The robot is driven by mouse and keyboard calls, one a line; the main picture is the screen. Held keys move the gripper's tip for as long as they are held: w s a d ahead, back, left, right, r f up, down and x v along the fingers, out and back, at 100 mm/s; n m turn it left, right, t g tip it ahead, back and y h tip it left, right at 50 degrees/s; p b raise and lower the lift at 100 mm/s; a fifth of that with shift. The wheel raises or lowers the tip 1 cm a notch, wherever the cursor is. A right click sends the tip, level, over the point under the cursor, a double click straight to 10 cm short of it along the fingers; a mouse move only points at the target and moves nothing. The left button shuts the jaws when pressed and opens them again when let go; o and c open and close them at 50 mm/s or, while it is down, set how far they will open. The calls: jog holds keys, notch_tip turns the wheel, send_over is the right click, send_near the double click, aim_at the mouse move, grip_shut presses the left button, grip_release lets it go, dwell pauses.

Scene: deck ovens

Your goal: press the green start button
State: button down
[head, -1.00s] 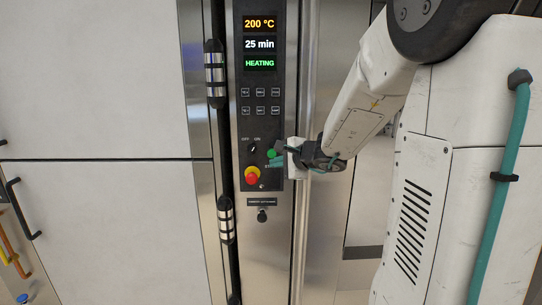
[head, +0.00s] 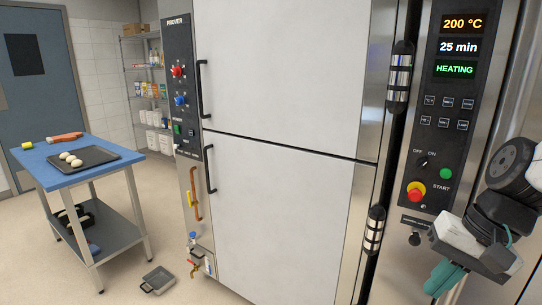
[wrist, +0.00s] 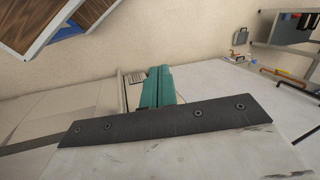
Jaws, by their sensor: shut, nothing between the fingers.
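The green start button (head: 446,173) sits on the black oven control panel (head: 455,110) at the right of the head view, above the word START. It is uncovered. The red emergency knob (head: 416,191) on its yellow base is to its lower left, and the OFF/ON switch (head: 423,161) to its upper left. The display reads 200 °C, 25 min and HEATING. My gripper (head: 444,280) is below the panel, apart from the button, with its teal fingers together, pointing down and left. In the wrist view the teal fingers (wrist: 158,86) are closed together with nothing between them.
The prover (head: 285,70) with its pale doors stands left of the panel. A blue-topped table (head: 75,180) with a tray of dough is far left. A pan (head: 158,280) lies on the floor.

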jog(key=s+r+n+h, duration=0.2)
jog(key=s+n+h, duration=0.1)
jog(key=s, duration=0.4)
jog(key=shift+s+a+r+n+h, duration=0.2)
jog(key=shift+s+n+h, duration=0.1)
jog(key=shift+n, duration=0.6)
jog(key=shift+d, duration=0.1)
